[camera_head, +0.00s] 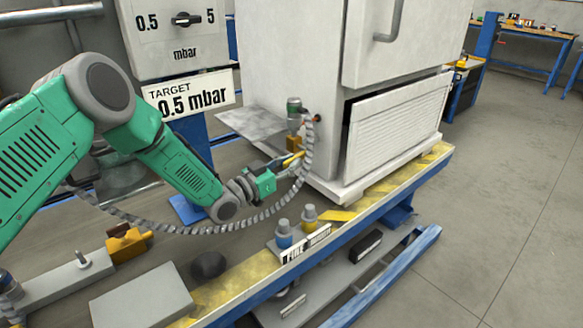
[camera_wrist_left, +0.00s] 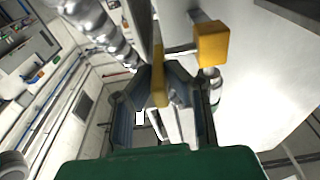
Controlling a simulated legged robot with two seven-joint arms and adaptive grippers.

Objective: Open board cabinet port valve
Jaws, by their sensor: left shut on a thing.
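The port valve on the white cabinet (camera_head: 285,70) has a yellow block (camera_head: 293,143) below a grey-green fitting (camera_head: 294,108). Its yellow lever (camera_head: 296,158) reaches down toward my left gripper (camera_head: 284,166), which comes in from the left. In the left wrist view the yellow lever (camera_wrist_left: 158,72) stands between the two fingers of the left gripper (camera_wrist_left: 172,88), and the gripper is shut on it. The yellow block (camera_wrist_left: 212,44) sits beside it, to the right. The fingertips are small in the head view. My right gripper is not in view.
A grey ribbed hose (camera_head: 255,217) loops below my left arm and rises to the valve. A pressure dial (camera_head: 182,18) and a "TARGET 0.5 mbar" sign (camera_head: 190,97) stand at the upper left. Blue and yellow capped fittings (camera_head: 284,235) stand at the platform's front. Open floor lies right.

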